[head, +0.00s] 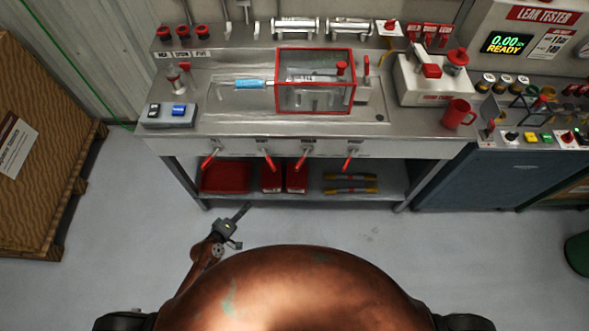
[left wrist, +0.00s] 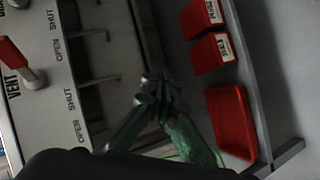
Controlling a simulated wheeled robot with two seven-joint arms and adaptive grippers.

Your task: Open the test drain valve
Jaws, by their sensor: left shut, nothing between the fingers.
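Several red-handled valves stick out along the bench's front panel: one at the left end (head: 210,158), a second (head: 268,160), a third (head: 302,160) and one at the right (head: 351,158). Their labels are too small in the head view to tell which is the test drain valve. In the left wrist view a red lever (left wrist: 12,58) stands beside the word VENT, and OPEN and SHUT marks run along the panel. My left gripper (head: 244,210) is shut and empty, in front of and below the bench. Its fingers (left wrist: 158,88) touch no handle. My right gripper is out of view.
Red bins (head: 224,178) and yellow-ended tools (head: 350,185) lie on the lower shelf (head: 325,194). A clear red-framed box (head: 316,81) stands on the bench top. A wooden crate (head: 45,190) is at left. The floor before the bench is clear.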

